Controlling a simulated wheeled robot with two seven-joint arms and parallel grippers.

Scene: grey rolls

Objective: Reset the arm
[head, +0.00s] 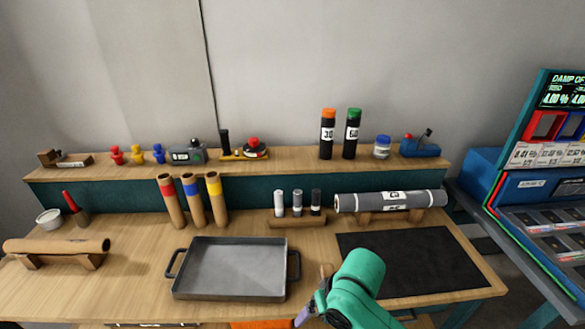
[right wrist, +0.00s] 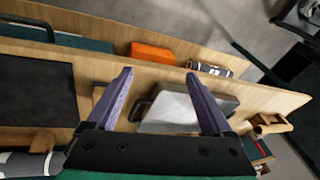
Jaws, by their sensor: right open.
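My right gripper (head: 312,300) is at the bottom middle of the head view, on the end of my green arm, over the front of the workbench between the tray and the black mat. In the right wrist view its two purple fingers (right wrist: 159,76) stand wide apart with nothing between them. The grey metal tray (head: 230,268) sits just left of the gripper in the head view. It also shows beyond the fingers in the right wrist view (right wrist: 185,110). My left gripper is not in view.
A grey roll (head: 391,201) lies on a wooden stand behind the black mat (head: 420,262). A brown roll (head: 55,246) rests at the left. Cardboard tubes and small cylinders stand behind the tray. The back shelf (head: 290,160) holds bottles and small tools. The black mat is bare.

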